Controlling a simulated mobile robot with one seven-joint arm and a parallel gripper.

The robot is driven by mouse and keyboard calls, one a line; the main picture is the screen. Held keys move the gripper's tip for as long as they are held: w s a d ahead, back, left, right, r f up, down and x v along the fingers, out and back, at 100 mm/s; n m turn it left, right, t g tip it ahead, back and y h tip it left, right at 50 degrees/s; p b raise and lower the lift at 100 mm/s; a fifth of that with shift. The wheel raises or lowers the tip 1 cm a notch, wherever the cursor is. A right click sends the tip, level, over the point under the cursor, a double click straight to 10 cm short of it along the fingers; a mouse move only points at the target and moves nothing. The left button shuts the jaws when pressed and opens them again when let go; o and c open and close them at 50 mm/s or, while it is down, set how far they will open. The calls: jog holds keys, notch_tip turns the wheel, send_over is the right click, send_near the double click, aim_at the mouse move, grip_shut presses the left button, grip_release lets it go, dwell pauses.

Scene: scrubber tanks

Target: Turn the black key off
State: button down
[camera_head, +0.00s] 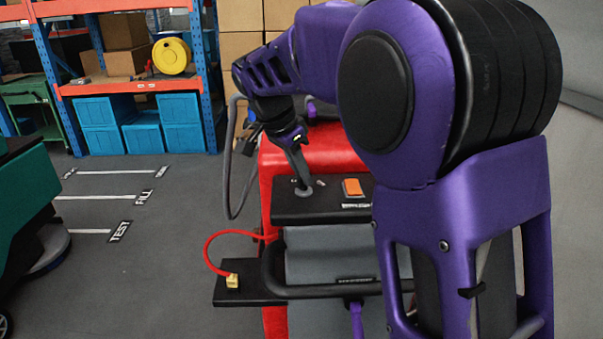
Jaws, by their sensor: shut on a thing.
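My gripper (303,184) reaches down from my purple arm onto the black control panel (330,214) of the red machine (318,150). Its fingertips are at a round grey key switch (304,192) at the panel's left end. The gripper is shut on the key there. The key itself is mostly hidden by the fingers, so its turn angle cannot be told. A orange rocker switch (353,187) sits on the panel to the right of the gripper.
A black handlebar (330,291) runs below the panel. A black plate (255,292) holds a yellow connector (232,281) with a red cable (207,252). A blue and orange shelf (126,86) stands behind left. A green machine (27,215) stands at far left, with open floor between.

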jog(key=n+y, duration=0.1)
jog(key=n, duration=0.2)
jog(key=n+t+b, duration=0.1)
jog(key=n, duration=0.1)
jog(key=shift+s+d+n+t+y, duration=0.1)
jog(key=shift+d+n+t+y, duration=0.05)
jog(key=shift+n+t+y, duration=0.2)
jog(key=n+y+p, duration=0.1)
jog(key=n+y, duration=0.1)
jog(key=n, duration=0.3)
jog(key=shift+d, duration=0.1)
jog(key=shift+n, duration=0.25)
jog(key=c, duration=0.9)
grip_release()
jog(key=shift+o, duration=0.2)
jog(key=shift+r, duration=0.1)
